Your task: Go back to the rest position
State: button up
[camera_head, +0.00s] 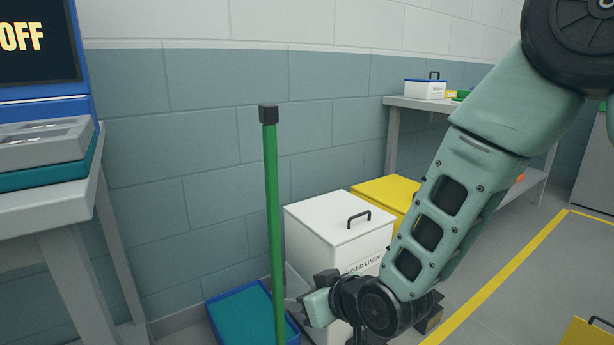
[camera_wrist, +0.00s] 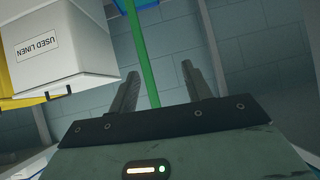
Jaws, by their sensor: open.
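My gripper (camera_wrist: 160,67) shows in the wrist view with its two dark fingers spread apart and nothing held between them. The green pole (camera_wrist: 141,50) runs through the view between the fingers; how far beyond them it stands, I cannot tell. In the head view my arm reaches down from the upper right, and its wrist end is low, just right of the upright green pole (camera_head: 272,190), which has a black cap. The fingers are hard to make out there.
The pole rises from a blue tray (camera_head: 215,318) on the floor. A white used-linen bin (camera_head: 330,225) and a yellow bin (camera_head: 385,190) stand beside my arm. A table (camera_head: 50,205) is at left, a bench (camera_head: 405,102) at the back. Floor at right is open.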

jog(key=s+d+r+g+h, duration=0.25)
jog(key=s+d, duration=0.25)
jog(key=s, duration=0.3)
jog(key=s+d+r+g+h+p, duration=0.1)
jog(key=s+d+r+g+h, duration=0.2)
jog(key=s, duration=0.5)
jog(key=s+d+r+g+h, duration=0.1)
jog(key=s+d+r+g, duration=0.2)
jog(key=s+d, duration=0.45)
notch_tip(320, 180, up, 30)
jog(key=a+p, duration=0.1)
jog(key=p, duration=2.9)
jog(key=shift+s+a+r, duration=0.2)
jog(key=shift+s+a, duration=0.1)
jog(key=shift+s, duration=0.1)
